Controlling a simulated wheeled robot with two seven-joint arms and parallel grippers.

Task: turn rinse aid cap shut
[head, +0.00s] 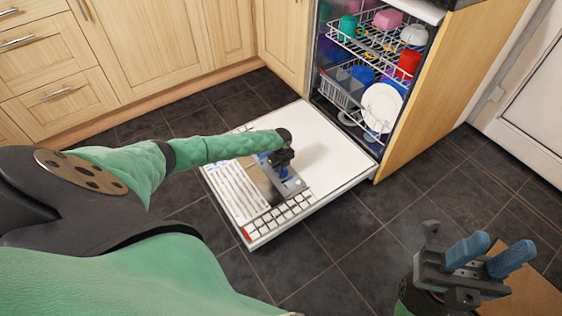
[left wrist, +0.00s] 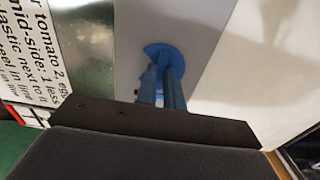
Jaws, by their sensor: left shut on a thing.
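The rinse aid cap (left wrist: 160,52) is a blue round piece in the left wrist view, on a pale grey panel (left wrist: 205,45) of the dishwasher door. My left gripper (left wrist: 162,80) is shut on the cap, its two blue fingers close together against it. In the head view my left gripper (head: 268,160) is over the grey dispenser panel (head: 291,186) on the open door, and the arm hides most of the cap. The cap's exact turn angle is hard to tell. My right gripper (head: 489,257) is open and empty at the lower right, far from the door.
The white dishwasher door (head: 325,140) lies folded down, with printed labels (head: 238,190) on it. Behind it, loaded racks (head: 350,50) hold cups and a white plate (head: 382,107). Wooden cabinets (head: 150,45) stand at the back left.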

